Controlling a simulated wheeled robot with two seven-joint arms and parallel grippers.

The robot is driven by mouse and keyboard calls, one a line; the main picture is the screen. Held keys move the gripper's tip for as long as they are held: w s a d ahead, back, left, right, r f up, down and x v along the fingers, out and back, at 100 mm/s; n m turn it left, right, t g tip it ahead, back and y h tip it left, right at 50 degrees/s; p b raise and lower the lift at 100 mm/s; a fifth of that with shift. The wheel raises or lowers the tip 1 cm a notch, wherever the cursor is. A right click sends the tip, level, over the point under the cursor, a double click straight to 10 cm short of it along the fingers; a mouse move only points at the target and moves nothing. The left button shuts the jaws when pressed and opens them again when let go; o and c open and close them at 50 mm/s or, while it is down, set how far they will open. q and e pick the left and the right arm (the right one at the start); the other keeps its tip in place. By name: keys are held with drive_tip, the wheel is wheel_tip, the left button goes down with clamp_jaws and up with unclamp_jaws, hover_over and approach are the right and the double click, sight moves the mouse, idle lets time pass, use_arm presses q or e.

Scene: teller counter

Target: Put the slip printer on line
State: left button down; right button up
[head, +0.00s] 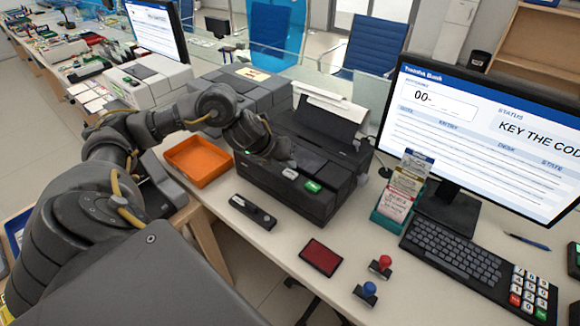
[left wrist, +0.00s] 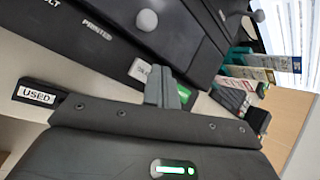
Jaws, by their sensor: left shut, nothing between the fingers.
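The slip printer (head: 295,192) is a dark box on the counter with white paper (head: 330,97) standing at its back. Its front edge carries a white key (head: 290,173) and a green key (head: 312,187). In the left wrist view the printer (left wrist: 120,30) shows the word "PRINTED", the white key (left wrist: 139,70), whose lettering is partly covered, and the green key (left wrist: 183,91). My left gripper (head: 283,152) is shut and empty, close over the printer's front by these keys. Its fingers (left wrist: 165,88) overlap the key area; contact cannot be told. My right gripper is out of view.
An orange tray (head: 198,160) lies left of the printer. A black item (head: 252,211), labelled "USED" in the wrist view, a red pad (head: 321,256) and two stamps (head: 381,264) lie in front. A slip holder (head: 402,190), monitor (head: 480,130), keyboard (head: 453,250) and keypad (head: 530,294) stand right.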

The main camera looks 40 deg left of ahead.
sight(289, 174)
use_arm(q)
drive_tip(key=shift+r+p, duration=2.2)
drive_tip(key=shift+r, duration=0.35)
drive_tip(key=shift+f, duration=0.15)
